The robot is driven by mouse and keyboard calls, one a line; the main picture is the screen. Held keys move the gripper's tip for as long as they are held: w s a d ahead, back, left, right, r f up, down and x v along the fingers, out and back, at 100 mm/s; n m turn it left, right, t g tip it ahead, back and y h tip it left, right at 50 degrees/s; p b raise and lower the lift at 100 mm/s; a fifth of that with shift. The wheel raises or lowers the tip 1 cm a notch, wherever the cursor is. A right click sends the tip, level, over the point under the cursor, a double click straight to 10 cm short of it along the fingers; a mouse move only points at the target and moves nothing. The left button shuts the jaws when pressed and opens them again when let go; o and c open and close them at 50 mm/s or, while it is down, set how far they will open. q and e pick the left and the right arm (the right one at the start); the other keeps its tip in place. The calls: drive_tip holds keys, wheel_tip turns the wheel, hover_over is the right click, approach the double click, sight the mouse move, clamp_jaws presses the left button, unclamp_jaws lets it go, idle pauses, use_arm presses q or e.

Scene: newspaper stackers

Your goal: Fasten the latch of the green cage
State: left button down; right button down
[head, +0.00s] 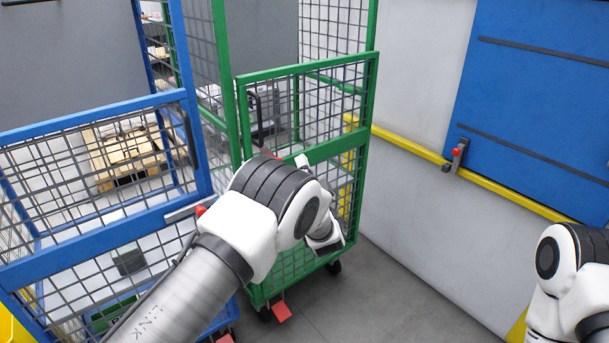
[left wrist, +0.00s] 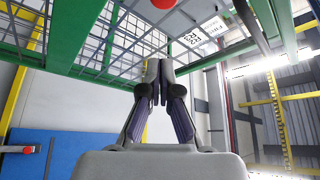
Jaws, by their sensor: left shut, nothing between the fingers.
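The green cage (head: 311,152) stands in the middle of the head view, with a green-framed mesh front. My left arm reaches across it and hides part of its front and its latch area. My left gripper (left wrist: 153,82) is shut and empty in the left wrist view, its fingertips close to the green frame (left wrist: 100,71). A red knob (left wrist: 163,3) shows at the top edge of that view, beyond the fingertips and apart from them; it may belong to the latch. The latch's position cannot be made out. My right gripper is out of view.
A blue cage (head: 90,232) stands close on the left, with a red knob (head: 200,210) on its edge. A yellow rail (head: 430,153) with a red-knobbed catch (head: 456,152) runs along the right wall. Grey floor (head: 385,295) is clear between cage and wall.

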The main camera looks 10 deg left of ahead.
use_arm(q)
drive_tip(key=a, duration=0.1)
drive_tip(key=w+a, duration=0.1)
drive_tip(key=a, duration=0.1)
drive_tip(key=w+a+f, duration=0.1)
drive_tip(key=shift+a, duration=0.3)
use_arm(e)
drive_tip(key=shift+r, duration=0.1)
use_arm(q)
drive_tip(key=shift+a, duration=0.1)
